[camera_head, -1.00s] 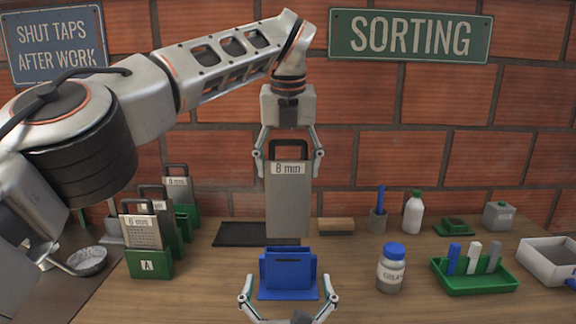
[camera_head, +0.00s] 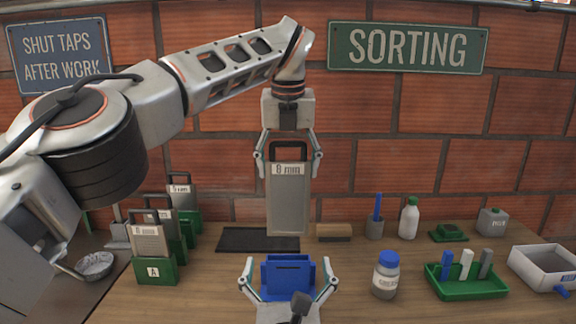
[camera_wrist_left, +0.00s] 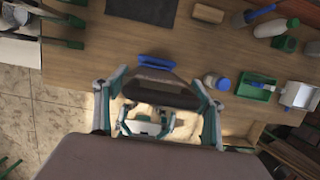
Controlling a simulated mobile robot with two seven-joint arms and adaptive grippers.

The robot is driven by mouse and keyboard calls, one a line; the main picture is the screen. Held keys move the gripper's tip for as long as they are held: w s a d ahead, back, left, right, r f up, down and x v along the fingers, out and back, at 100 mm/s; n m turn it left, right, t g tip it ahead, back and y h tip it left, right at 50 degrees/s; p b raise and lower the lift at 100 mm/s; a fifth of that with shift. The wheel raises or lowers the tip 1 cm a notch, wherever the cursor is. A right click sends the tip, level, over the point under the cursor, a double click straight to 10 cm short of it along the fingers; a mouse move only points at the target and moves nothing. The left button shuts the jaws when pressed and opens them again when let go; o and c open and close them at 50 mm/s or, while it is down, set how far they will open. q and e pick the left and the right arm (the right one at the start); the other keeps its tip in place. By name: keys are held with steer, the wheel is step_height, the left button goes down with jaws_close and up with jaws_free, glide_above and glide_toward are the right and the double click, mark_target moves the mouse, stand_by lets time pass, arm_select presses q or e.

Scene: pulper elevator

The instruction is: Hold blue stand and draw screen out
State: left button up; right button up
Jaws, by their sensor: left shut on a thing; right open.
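The grey screen marked 8 mm (camera_head: 288,205), with a dark handle on top, hangs upright above the blue stand (camera_head: 288,277). My left gripper (camera_head: 289,172) is shut on the screen, one finger at each side near its top. Its lower edge is clear of the stand, with a gap between them. The blue stand sits on the table; it also shows in the left wrist view (camera_wrist_left: 155,63). My right gripper (camera_head: 288,268) is open at the front of the stand, one finger at each side. I cannot tell whether the fingers touch it.
Green stands with screens (camera_head: 155,268) are on the left, near a metal bowl (camera_head: 94,265). A dark mat (camera_head: 240,240) and a brush (camera_head: 334,231) lie behind. A blue-capped jar (camera_head: 386,278), a green tray (camera_head: 466,284) and a white box (camera_head: 545,262) are on the right.

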mark_target(288, 180)
arm_select(q)
steer(key=shift+r, duration=0.2)
arm_select(e)
steer(key=shift+r, duration=0.3)
arm_select(q)
steer(key=s+b, duration=0.2)
steer(key=b, duration=0.1)
steer(key=s+b, duration=0.1)
steer(key=shift+s+f+b, duration=0.15)
steer(key=shift+f+b, duration=0.1)
steer(key=shift+b, duration=0.15)
steer(key=s+b, duration=0.1)
steer(key=s, duration=0.3)
steer(key=shift+s+r+b, duration=0.15)
steer(key=shift+s+b, duration=0.1)
steer(key=shift+b, duration=0.05)
arm_select(e)
steer(key=shift+g, duration=0.4)
step_height(288, 180, down, 11)
steer(key=shift+w+r, duration=0.1)
steer(key=shift+r, duration=0.05)
arm_select(q)
steer(key=s, duration=1.8)
steer(key=shift+s+r, duration=0.1)
steer(key=shift+s, duration=0.95)
steer(key=c, duration=0.6)
arm_select(e)
steer(key=shift+r, duration=0.1)
arm_select(q)
steer(key=shift+s, duration=0.15)
